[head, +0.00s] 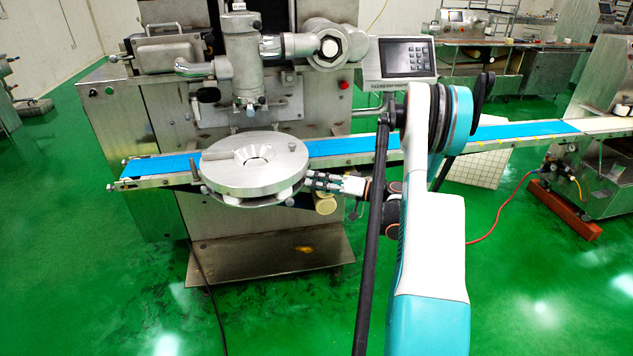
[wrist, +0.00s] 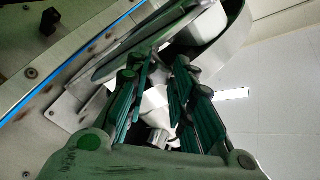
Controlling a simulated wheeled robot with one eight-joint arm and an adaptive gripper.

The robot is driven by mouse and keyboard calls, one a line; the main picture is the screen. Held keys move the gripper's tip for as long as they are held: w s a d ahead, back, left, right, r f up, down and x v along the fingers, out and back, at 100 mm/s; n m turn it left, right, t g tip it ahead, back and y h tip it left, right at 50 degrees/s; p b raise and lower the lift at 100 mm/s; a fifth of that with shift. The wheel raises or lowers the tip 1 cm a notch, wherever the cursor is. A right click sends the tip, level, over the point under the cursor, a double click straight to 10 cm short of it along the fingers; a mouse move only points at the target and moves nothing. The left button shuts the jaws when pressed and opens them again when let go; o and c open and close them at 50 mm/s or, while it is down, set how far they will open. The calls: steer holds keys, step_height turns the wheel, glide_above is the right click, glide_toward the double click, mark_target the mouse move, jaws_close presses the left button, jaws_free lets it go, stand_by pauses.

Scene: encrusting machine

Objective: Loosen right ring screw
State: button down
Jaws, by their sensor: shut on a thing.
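The round metal ring (head: 225,178) sits level on the machine above the conveyor, with a funnel-shaped opening in its middle. My gripper (head: 309,183) reaches in from the right at the ring's right edge, just below its rim. In the wrist view my gripper's (wrist: 158,68) two green-padded fingers are close together, pointing at the ring's underside. They are shut on the right ring screw, which the fingers hide almost wholly. A pale part shows between the fingers, but I cannot tell its shape. A small handle (head: 204,189) shows at the ring's left edge.
A blue conveyor belt (head: 345,146) runs behind the ring. The machine's metal nozzle column (head: 243,65) stands above it. A control panel (head: 406,58) is at the upper right. Green floor in front is open.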

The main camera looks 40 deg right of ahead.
steer(key=n, duration=0.6)
steer(key=shift+f, duration=0.15)
steer(key=shift+n, duration=0.3)
steer(key=c, duration=1.4)
jaws_free()
steer(key=shift+s+d, duration=0.1)
steer(key=shift+d, duration=0.05)
steer(key=v, duration=1.1)
steer(key=shift+s, duration=0.35)
steer(key=shift+d, duration=0.1)
